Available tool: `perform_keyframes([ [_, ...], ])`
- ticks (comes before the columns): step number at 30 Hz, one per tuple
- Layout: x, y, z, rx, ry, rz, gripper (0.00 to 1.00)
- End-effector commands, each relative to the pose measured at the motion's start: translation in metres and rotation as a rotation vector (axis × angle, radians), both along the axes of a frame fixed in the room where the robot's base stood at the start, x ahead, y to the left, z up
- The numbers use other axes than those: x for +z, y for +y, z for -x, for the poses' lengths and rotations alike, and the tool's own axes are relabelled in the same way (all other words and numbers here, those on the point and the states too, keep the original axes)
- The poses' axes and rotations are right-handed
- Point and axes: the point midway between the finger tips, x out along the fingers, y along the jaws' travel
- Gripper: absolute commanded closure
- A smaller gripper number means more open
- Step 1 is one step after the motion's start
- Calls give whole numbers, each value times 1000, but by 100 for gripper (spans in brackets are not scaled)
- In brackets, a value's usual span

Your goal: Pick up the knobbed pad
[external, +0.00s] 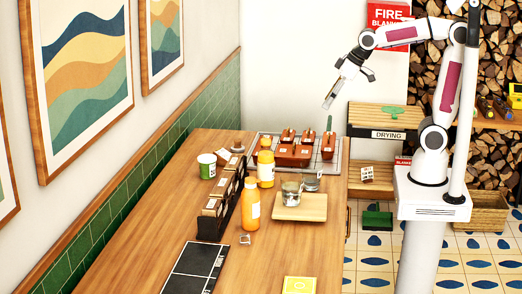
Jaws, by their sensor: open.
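I cannot be sure which item is the knobbed pad. A small grey-brown round item with a raised top (237,147), at the table's far left near the tiled wall, looks most like it, but it is too small to confirm. My gripper (333,97) is open, high above the table's far right corner and pointing down to the left. It is well apart from the items below, and I see nothing between its fingers.
On the wooden table (150,205) stand orange bottles (250,204), a white-green tub (207,166), a dark rack (215,222) and a wooden board (313,207) bearing a glass (291,192). The left side is clear.

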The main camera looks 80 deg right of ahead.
Motion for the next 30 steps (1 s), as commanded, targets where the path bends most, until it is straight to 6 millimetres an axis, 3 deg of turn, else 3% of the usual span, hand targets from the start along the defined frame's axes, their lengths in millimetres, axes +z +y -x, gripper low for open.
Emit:
perform_keyframes([
  [14, -13, -27, -103, -37, -11, 0, 41],
  [30, -60, -67, -211, -78, -28, 2, 41],
])
